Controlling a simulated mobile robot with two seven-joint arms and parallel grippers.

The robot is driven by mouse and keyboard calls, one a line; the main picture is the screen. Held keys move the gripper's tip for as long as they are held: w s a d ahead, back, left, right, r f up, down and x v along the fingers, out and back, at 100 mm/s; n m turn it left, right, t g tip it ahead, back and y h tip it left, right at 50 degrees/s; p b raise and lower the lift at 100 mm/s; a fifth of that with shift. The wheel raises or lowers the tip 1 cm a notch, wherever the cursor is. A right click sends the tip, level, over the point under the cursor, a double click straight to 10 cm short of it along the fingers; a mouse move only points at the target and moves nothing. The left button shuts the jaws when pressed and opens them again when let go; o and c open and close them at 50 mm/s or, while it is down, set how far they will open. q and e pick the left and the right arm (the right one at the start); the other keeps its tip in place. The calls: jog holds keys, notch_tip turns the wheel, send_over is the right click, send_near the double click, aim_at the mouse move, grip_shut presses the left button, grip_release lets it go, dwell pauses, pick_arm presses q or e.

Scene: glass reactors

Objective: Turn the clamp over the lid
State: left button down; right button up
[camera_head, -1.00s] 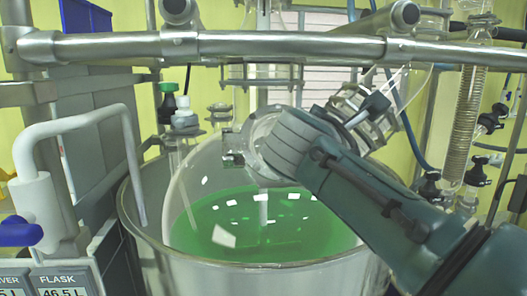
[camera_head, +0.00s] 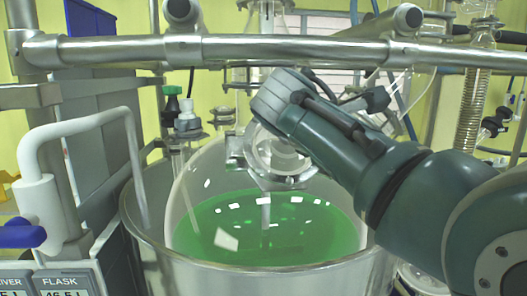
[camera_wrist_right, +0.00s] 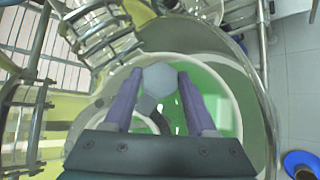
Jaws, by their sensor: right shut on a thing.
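My right arm comes in from the right in the head view, and its wrist sits above the glass reactor's neck; its fingers are hidden there. In the right wrist view the two purple fingers of my right gripper (camera_wrist_right: 159,76) are shut on a grey, many-sided piece (camera_wrist_right: 160,80), which seems to be part of the clamp. In the head view a metal clamp fitting (camera_head: 237,150) shows at the left of the neck. The round glass lid area (camera_head: 284,158) is partly hidden by my wrist. My left gripper is not in view.
The reactor holds green liquid (camera_head: 262,222) inside a metal bath (camera_head: 255,280). A steel rail (camera_head: 270,48) crosses above. A white bent pipe (camera_head: 72,122) stands at left; bottles with green and white caps stand behind. Glass tubing stands at right.

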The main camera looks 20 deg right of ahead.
jog(key=o, duration=1.4)
jog(key=b+v, duration=0.3)
jog(key=v, duration=0.7)
jog(key=shift+b, duration=0.3)
